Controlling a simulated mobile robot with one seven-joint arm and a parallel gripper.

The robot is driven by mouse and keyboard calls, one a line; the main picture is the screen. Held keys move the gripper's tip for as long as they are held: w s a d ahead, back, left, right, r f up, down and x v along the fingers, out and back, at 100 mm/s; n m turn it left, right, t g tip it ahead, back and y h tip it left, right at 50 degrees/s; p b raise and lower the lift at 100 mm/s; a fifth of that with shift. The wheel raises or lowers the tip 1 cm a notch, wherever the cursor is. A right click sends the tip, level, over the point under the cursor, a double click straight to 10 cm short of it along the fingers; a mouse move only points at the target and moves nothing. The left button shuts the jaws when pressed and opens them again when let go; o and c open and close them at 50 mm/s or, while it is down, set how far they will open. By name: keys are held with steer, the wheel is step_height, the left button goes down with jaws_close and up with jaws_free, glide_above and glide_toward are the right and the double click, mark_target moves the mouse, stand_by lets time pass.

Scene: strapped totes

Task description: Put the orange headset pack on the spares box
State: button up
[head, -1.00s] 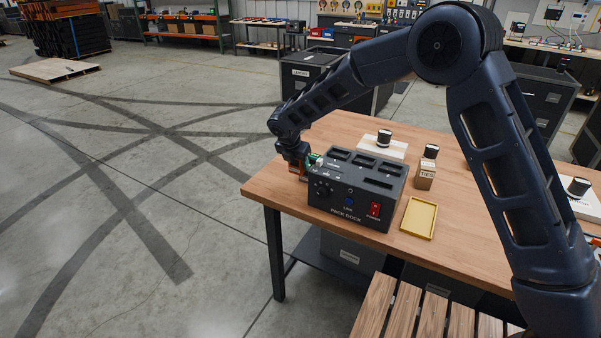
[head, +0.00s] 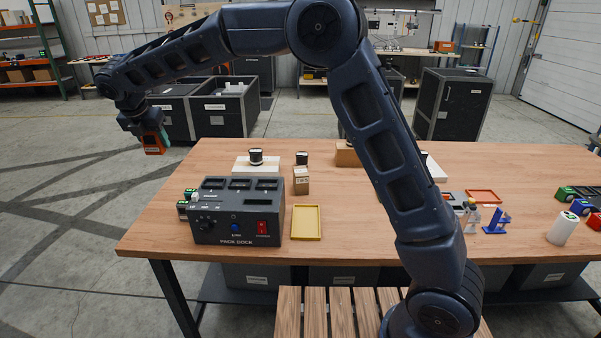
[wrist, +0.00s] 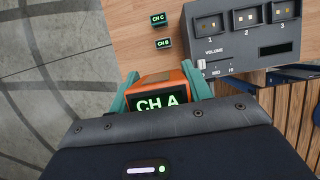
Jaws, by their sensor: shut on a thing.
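My gripper (head: 152,136) is shut on the orange headset pack (head: 154,150), held in the air beyond the table's left edge in the head view. In the wrist view the orange pack (wrist: 165,82) sits between the teal fingers and its display reads "CH A". No box with a readable spares label shows. A brown cardboard box (head: 347,156) stands at the back of the table, partly hidden by my arm. A small box (head: 301,181), labelled "TIES" in the earlier view, stands behind the yellow tray.
The grey pack dock (head: 237,213) stands at the table's left front, with green-topped packs (head: 183,208) beside it; the wrist view shows CH C (wrist: 158,19) and CH B (wrist: 163,43). A yellow tray (head: 293,222) lies right of the dock. Small items crowd the table's right side.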

step_height(320, 180, up, 4)
steer(key=shift+w+f, duration=0.1)
steer(key=shift+f, duration=0.15)
steer(key=w+d+m, duration=0.2)
steer(key=w+d, duration=0.7)
steer(key=w, duration=0.1)
steer(key=m+g+h, duration=0.1)
steer(key=m+h, duration=0.2)
steer(key=m, duration=0.4)
glide_above(305, 169)
steer(key=s+a, duration=0.1)
step_height(305, 169, down, 5)
step_height(305, 169, down, 20)
steer(key=shift+a+f, duration=0.1)
steer(key=shift+f, duration=0.1)
steer(key=shift+f, duration=0.15)
steer(key=o, duration=1.1)
